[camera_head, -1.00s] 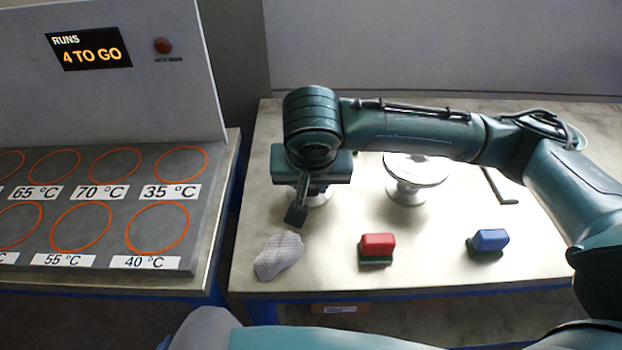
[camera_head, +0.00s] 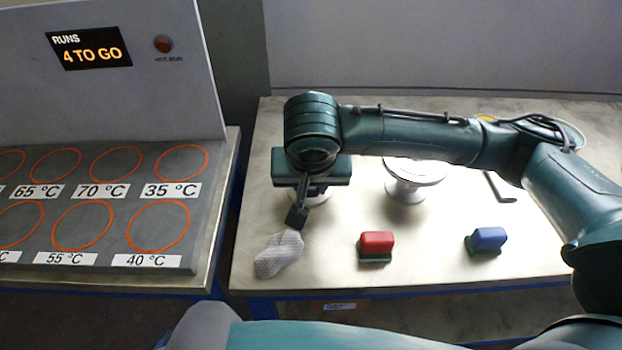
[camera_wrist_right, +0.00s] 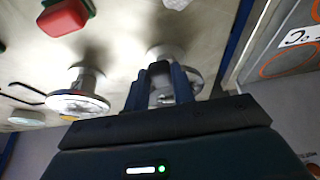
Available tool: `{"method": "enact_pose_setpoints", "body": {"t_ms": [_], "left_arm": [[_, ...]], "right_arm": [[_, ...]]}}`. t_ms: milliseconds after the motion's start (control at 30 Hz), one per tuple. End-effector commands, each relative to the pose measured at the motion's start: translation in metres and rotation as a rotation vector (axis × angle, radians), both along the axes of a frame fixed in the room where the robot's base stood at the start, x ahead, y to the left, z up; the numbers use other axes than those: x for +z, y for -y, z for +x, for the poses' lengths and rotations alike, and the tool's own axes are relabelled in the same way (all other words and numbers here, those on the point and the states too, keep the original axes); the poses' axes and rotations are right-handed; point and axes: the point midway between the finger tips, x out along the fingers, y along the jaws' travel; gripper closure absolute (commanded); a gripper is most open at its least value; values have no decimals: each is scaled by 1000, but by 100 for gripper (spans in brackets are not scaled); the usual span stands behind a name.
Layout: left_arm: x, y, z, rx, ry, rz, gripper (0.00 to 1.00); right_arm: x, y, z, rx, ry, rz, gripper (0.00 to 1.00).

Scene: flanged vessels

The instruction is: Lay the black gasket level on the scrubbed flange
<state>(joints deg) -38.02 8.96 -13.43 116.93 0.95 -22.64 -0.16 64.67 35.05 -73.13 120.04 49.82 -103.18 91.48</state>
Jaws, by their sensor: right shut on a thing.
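My right gripper (camera_head: 299,208) hangs over the left part of the table, pointing down. It is shut on a small dark thing (camera_wrist_right: 160,68) between its fingers in the right wrist view; I cannot tell whether this is the black gasket. No separate gasket ring is clear. One flanged vessel (camera_head: 320,199) stands behind the gripper, mostly hidden by it. A second flanged vessel (camera_head: 413,173), with a pale round top, stands to the right, partly covered by my forearm. It also shows in the wrist view (camera_wrist_right: 77,104). I cannot tell which flange is scrubbed. My left gripper is out of view.
A crumpled grey cloth (camera_head: 278,254) lies at the table's front left. A red-topped block (camera_head: 377,244) and a blue-topped block (camera_head: 488,240) sit along the front. A dark bent tool (camera_head: 499,187) lies at right. A labelled panel with orange rings (camera_head: 158,226) stands left, across a gap.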

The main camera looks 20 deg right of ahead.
Motion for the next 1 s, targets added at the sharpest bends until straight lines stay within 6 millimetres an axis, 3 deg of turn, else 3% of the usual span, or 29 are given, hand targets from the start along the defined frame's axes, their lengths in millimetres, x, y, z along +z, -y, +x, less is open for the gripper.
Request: {"method": "enact_pose_setpoints", "body": {"t_ms": [1000], "left_arm": [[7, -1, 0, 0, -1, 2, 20]], "right_arm": [[-5, 0, 0, -1, 1, 1, 98]]}}
